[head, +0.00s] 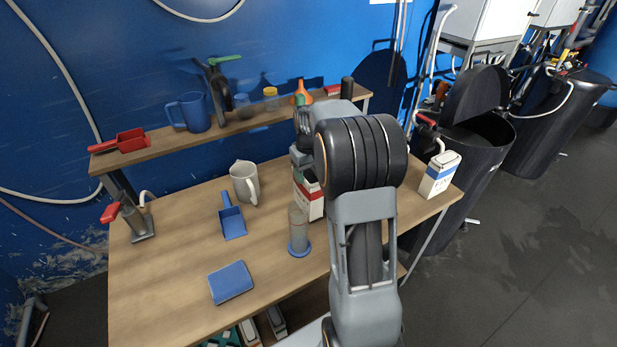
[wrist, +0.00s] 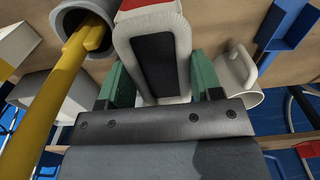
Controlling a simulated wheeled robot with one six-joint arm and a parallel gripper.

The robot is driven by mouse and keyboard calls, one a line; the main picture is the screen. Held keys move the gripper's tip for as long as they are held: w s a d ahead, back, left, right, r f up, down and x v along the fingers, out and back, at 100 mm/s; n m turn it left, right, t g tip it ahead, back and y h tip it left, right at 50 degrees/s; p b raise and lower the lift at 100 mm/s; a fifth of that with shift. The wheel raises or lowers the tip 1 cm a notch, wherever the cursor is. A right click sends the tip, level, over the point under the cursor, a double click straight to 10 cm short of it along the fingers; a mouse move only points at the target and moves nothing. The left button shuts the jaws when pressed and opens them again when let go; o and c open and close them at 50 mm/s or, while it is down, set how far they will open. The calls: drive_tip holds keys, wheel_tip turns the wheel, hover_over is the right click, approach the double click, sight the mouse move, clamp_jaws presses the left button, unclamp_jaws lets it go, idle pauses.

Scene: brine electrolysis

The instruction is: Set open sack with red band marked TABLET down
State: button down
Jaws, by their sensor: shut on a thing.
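The white sack with a red band (head: 308,198) is at the right part of the wooden table, partly hidden by my arm in the head view. In the head view my gripper (head: 302,158) is above the sack, mostly hidden. The sack looks upright. Its marking cannot be read, and I cannot tell whether its base touches the table (head: 175,275).
A cylinder with a blue base (head: 298,230) stands close in front of the sack. The front left tabletop is clear.

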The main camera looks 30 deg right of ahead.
drive_tip(key=shift+f, duration=1.15)
drive_tip(key=shift+c, duration=1.4)
unclamp_jaws()
wheel_tip(320, 180, up, 11)
drive_tip(key=shift+r, duration=0.2)
drive_tip(key=s+a+r+t, duration=0.2)
drive_tip(key=s+a, duration=0.7)
drive_tip(key=a, duration=0.1)
drive_tip(key=s+a+f+t, duration=0.1)
drive_tip(key=s+a+f, duration=0.4)
drive_tip(key=s, duration=0.5)
drive_tip(key=shift+s+a+t, duration=0.15)
drive_tip(key=shift+s+t, duration=0.05)
drive_tip(key=shift+t, duration=0.2)
drive_tip(key=shift+f, duration=0.1)
